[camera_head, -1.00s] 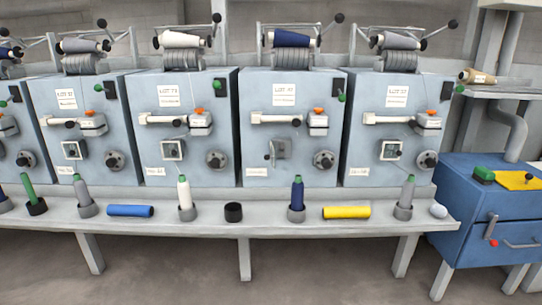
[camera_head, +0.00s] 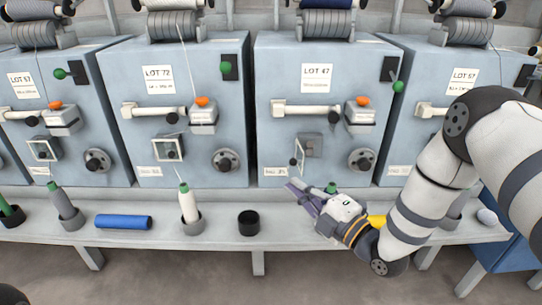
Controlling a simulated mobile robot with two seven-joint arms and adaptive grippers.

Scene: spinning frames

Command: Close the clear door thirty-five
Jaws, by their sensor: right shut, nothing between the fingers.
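The small clear door (camera_head: 297,158) on the front of the machine marked LOT 47 stands swung open, edge toward me, at the left of its square opening (camera_head: 312,146). The small tag (camera_head: 275,171) below it is too small to read surely. My right gripper (camera_head: 292,188) is shut and empty. It points left in front of the machine's lower edge, below the door and apart from it in the picture. My left gripper is not in view.
A handle with a knob (camera_head: 361,159) is right of the opening. A white bobbin (camera_head: 189,204), a black cup (camera_head: 248,222) and a blue tube (camera_head: 123,222) are on the shelf (camera_head: 150,243). My right arm hides part of the shelf and the rightmost machine.

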